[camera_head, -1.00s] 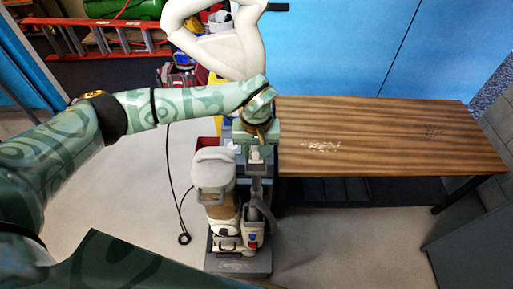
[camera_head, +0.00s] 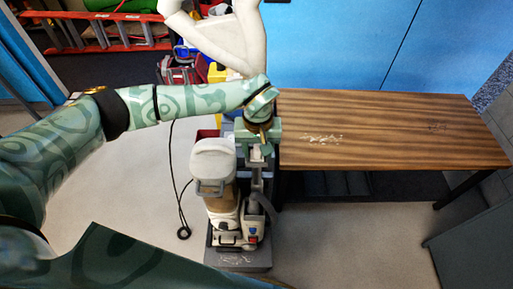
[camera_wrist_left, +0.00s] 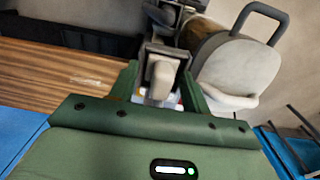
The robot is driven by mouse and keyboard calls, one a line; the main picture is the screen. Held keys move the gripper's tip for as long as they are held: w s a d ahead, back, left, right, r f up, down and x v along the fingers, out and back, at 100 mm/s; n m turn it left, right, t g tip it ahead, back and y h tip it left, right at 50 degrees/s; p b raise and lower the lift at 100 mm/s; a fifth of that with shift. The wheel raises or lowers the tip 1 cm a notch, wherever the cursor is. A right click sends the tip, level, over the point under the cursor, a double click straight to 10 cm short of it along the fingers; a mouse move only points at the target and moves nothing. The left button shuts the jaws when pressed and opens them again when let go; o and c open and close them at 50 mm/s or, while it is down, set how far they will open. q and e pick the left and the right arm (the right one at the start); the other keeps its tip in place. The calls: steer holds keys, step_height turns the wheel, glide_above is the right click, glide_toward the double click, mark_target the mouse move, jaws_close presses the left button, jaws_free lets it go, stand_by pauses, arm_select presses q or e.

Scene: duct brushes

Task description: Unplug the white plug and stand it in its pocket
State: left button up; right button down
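The white plug, a pale rounded body (camera_wrist_left: 160,78), shows in the left wrist view between my left gripper's two green fingers (camera_wrist_left: 161,88). Gaps seem to show on both sides of it, so the fingers look open around it. In the head view my left gripper (camera_head: 261,138) points down at the top of a dark upright post, beside the table's left edge, and largely hides the plug. A white and tan upright machine (camera_head: 213,180) with a grey handle stands just left of that post. I cannot make out the pocket. My right gripper is not in view.
A wooden table (camera_head: 390,130) stands directly right of the gripper. A black cord (camera_head: 173,175) hangs to the floor left of the machine. A large white curved object (camera_head: 225,40) stands behind my forearm. A red ladder (camera_head: 85,35) lies at the back left.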

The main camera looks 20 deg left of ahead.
arm_select(q)
steer(key=shift+a+f, duration=0.15)
steer(key=shift+f, duration=0.15)
steer(key=shift+r, duration=0.1)
steer(key=shift+r, duration=0.4)
step_height(320, 180, up, 21)
steer(key=p, duration=0.4)
steer(key=shift+d, duration=0.2)
steer(key=shift+f, duration=0.15)
